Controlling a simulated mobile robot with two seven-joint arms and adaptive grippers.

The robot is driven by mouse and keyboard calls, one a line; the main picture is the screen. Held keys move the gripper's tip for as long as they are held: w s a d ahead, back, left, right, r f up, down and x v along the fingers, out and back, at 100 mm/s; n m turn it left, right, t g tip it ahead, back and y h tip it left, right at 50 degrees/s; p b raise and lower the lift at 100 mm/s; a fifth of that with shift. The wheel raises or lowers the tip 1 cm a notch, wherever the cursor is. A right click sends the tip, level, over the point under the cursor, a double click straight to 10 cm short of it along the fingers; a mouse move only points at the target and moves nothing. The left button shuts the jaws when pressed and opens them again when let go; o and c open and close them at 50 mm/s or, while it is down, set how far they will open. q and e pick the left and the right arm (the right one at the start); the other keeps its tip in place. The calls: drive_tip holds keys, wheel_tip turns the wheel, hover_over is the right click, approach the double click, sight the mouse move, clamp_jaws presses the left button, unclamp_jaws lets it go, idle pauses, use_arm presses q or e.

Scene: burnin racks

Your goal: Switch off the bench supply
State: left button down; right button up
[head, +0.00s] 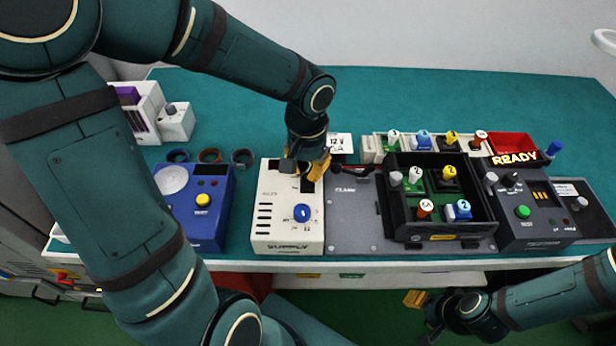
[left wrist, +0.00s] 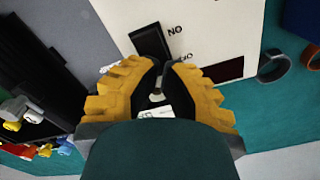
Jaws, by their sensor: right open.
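The bench supply (head: 262,235) is a cream box marked SUPPLY at the bench's front edge, with a blue knob (head: 302,213) and dark slots. My left gripper (head: 318,166) is over its rear right part and hides some of its top. In the left wrist view the yellow fingers (left wrist: 165,66) are close together, with nothing clearly held. Just beyond the tips is a black switch-like piece (left wrist: 151,42) on the cream face, beside upside-down lettering that appears to read ON. Whether the fingers touch it is unclear. My right gripper (head: 433,298) is open, low in front of the bench.
A blue box with a yellow button (head: 203,201) stands left of the supply. A grey clamp plate (head: 350,225) and black tray (head: 440,228) with coloured parts are close on the right. A dark tester marked READY (head: 540,230) is farther right.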

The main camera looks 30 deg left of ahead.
use_arm(q)
drive_tip(key=shift+r+p, duration=2.25)
drive_tip(key=shift+r, duration=0.85)
